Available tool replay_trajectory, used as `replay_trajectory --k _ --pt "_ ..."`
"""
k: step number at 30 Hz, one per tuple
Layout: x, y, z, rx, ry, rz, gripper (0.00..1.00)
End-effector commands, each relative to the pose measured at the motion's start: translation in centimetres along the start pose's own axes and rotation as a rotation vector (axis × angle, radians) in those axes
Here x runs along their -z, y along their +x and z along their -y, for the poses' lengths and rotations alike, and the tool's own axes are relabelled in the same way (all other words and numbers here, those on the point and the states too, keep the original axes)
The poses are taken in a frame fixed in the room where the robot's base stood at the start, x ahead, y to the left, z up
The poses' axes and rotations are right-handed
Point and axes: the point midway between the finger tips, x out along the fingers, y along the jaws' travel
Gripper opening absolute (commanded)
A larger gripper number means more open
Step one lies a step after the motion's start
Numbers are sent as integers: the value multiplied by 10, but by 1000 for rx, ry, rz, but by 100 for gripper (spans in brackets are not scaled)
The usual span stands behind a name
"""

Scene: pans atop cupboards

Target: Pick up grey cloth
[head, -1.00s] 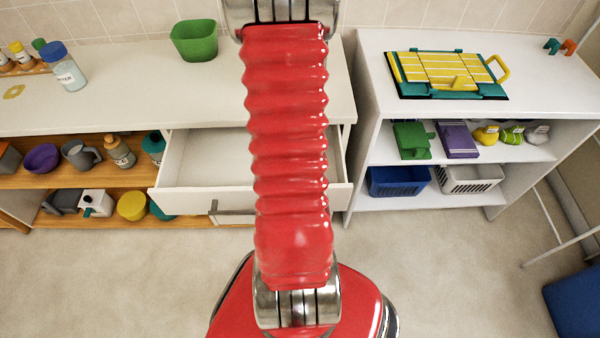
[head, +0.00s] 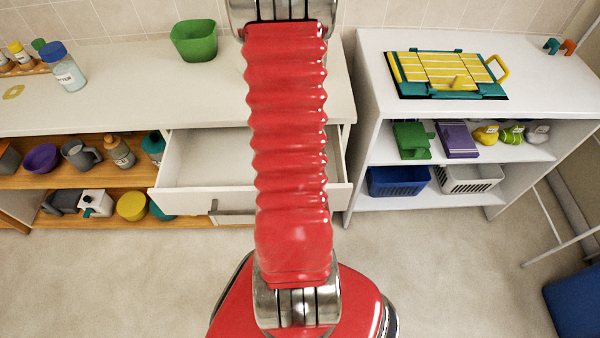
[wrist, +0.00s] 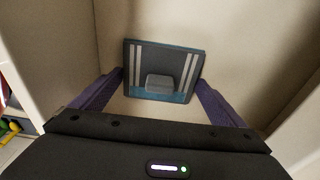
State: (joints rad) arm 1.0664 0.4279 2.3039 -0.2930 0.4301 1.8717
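The grey cloth (wrist: 163,58) shows in the wrist view as a flat dark grey square with pale stripes, a bluish edge and a small raised grey block on it. It lies inside a pale, walled space that looks like the open drawer (head: 205,160). My gripper (wrist: 160,88) is open, with its two purple fingers apart at the left and right of the cloth's near part. The raised block lies between the finger lines. I cannot tell whether the fingers touch the cloth. In the head view my red arm hides the gripper and the cloth.
Pale drawer walls (wrist: 240,45) stand close on both sides of the fingers. A green bowl (head: 194,40) stands on the counter above the drawer. A white shelf unit (head: 365,130) with a yellow-green rack (head: 440,72) on top stands to the right. The floor in front is clear.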

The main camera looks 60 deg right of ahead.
Motion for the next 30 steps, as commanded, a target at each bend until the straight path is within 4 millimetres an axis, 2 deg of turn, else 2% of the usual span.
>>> replay_trajectory --k 5,17,23,30 --pt "0 0 0 0 0 0 71" --pt "1 -5 1 2 0 0 71" --pt "3 -23 1 3 1 0 71" --pt "7 -61 1 6 1 0 71"
